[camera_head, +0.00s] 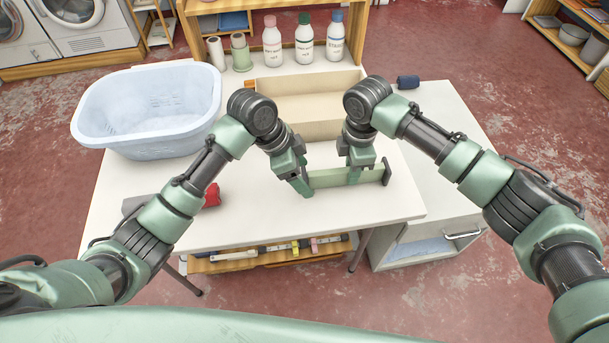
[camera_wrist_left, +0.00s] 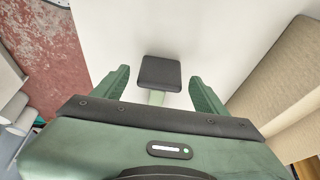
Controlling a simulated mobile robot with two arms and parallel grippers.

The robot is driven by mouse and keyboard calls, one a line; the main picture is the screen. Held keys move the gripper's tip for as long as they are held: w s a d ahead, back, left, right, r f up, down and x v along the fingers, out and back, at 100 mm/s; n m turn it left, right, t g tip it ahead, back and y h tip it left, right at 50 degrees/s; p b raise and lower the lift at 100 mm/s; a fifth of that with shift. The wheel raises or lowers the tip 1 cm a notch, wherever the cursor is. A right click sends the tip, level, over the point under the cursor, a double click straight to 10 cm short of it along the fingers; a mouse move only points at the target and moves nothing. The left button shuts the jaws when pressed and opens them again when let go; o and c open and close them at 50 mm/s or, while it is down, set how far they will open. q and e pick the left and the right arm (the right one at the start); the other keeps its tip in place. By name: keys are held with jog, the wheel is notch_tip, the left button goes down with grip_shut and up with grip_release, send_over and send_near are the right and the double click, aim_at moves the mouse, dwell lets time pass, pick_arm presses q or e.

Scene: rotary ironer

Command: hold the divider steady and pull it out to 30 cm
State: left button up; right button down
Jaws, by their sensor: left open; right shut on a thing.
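The divider (camera_head: 328,179) is a pale green bar with dark end pads, on the white table in front of the shallow wooden box. My right gripper (camera_head: 355,176) is shut on the bar, right of its middle. My left gripper (camera_head: 300,183) is open at the divider's left end. In the left wrist view the divider's dark end pad (camera_wrist_left: 160,73) sits between and just ahead of the two open fingers (camera_wrist_left: 160,92), apart from both. A short green piece shows below the pad; the rest of the bar is hidden there.
The wooden box (camera_head: 293,83) stands behind the grippers, with several bottles and spools beyond. A pale blue laundry basket (camera_head: 150,140) is at the table's back left. A red object (camera_head: 212,195) lies by my left arm. The white tabletop (camera_head: 270,222) in front is clear.

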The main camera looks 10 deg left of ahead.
pick_arm(q)
jog(key=shift+x, duration=0.8)
grip_shut()
jog(key=a, duration=0.2)
jog(key=s+a, duration=0.1)
jog(key=a, duration=0.2)
jog(key=s+a, duration=0.1)
jog(key=a, duration=0.2)
jog(key=shift+s, duration=0.2)
jog(key=shift+d, duration=0.15)
grip_release()
